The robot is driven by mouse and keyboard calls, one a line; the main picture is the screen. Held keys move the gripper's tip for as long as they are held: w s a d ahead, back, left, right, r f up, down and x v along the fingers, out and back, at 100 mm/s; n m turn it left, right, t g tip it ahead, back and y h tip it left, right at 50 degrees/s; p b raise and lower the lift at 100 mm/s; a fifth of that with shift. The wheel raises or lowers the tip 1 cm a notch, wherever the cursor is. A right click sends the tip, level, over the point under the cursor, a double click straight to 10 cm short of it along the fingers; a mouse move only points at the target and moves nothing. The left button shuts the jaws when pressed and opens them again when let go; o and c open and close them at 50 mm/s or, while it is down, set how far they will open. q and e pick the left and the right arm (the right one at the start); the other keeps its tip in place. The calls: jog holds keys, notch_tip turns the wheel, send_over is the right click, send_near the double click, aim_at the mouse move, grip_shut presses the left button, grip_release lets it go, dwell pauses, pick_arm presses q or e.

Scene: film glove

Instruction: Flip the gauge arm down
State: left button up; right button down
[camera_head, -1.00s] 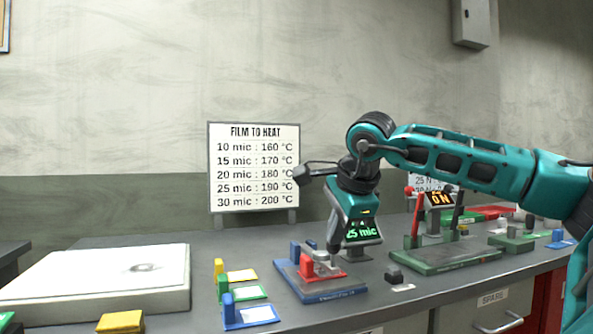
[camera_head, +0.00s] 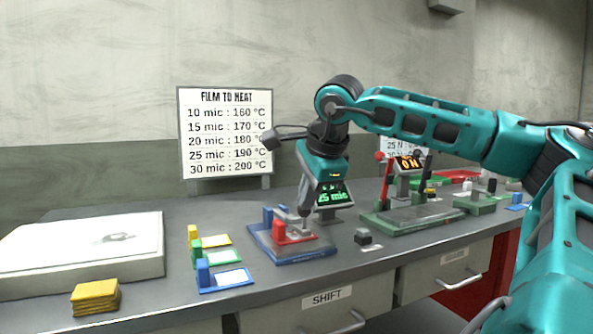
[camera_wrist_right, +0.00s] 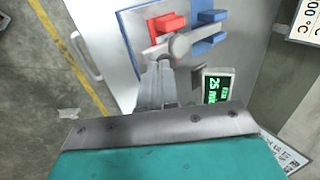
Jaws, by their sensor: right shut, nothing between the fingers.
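The gauge has a blue base (camera_head: 300,256) on the bench, with a blue post (camera_head: 268,217) and a red block (camera_head: 281,231). Its grey arm (camera_head: 298,229) shows better in the right wrist view (camera_wrist_right: 180,46), where it lies across beside the red block (camera_wrist_right: 168,22). It looks low over the base, but its exact tilt is hard to tell. A display behind the gauge (camera_head: 333,197) reads 25 mic. My right gripper (camera_head: 304,212) points down at the gauge arm, shut and empty. Its fingertips (camera_wrist_right: 157,72) are close to the arm; contact is unclear. My left gripper is out of view.
Yellow, green and blue film holders (camera_head: 222,277) stand left of the gauge. A small dark block (camera_head: 363,236) sits to its right, before a green tester (camera_head: 425,217). A white slab (camera_head: 80,250) and yellow stack (camera_head: 95,297) lie at left. A sign (camera_head: 226,130) stands behind.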

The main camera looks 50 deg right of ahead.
pick_arm(q)
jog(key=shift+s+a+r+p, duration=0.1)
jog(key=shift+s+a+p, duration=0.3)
jog(key=shift+p, duration=0.25)
pick_arm(e)
jog(key=s+a+f+v, duration=0.1)
jog(key=s+v, duration=0.1)
jog(key=v, duration=1)
jog(key=shift+f, duration=0.2)
jog(key=shift+w, duration=0.1)
